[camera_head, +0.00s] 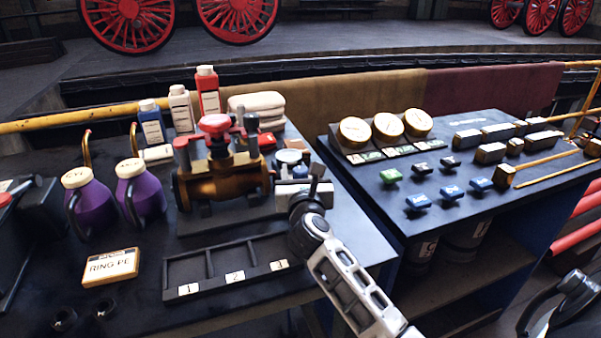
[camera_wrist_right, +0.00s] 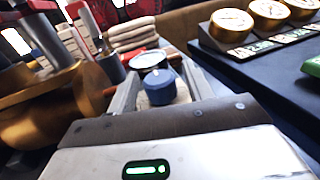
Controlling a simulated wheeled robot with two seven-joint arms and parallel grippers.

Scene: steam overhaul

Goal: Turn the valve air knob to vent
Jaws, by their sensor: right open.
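The brass valve body (camera_head: 222,185) with a red handwheel (camera_head: 214,124) sits on a dark base at the middle of the left bench. My right gripper (camera_head: 308,186) is beside its right end. In the right wrist view, a blue-grey round knob (camera_wrist_right: 160,86) lies between the two open fingers of the right gripper (camera_wrist_right: 154,96); I cannot tell whether they touch it. A small round gauge (camera_wrist_right: 148,60) is just behind the knob, and also shows in the head view (camera_head: 289,156). The knob's marking and pointer cannot be read. My left gripper is not in view.
Two purple jugs (camera_head: 92,206) stand left of the valve. A black tray (camera_head: 225,272) numbered 1 to 3 and a "RING PE" sign (camera_head: 110,266) lie in front. Folded cloths (camera_head: 257,104) lie behind. The right bench holds three brass gauges (camera_head: 388,126) and several blocks.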

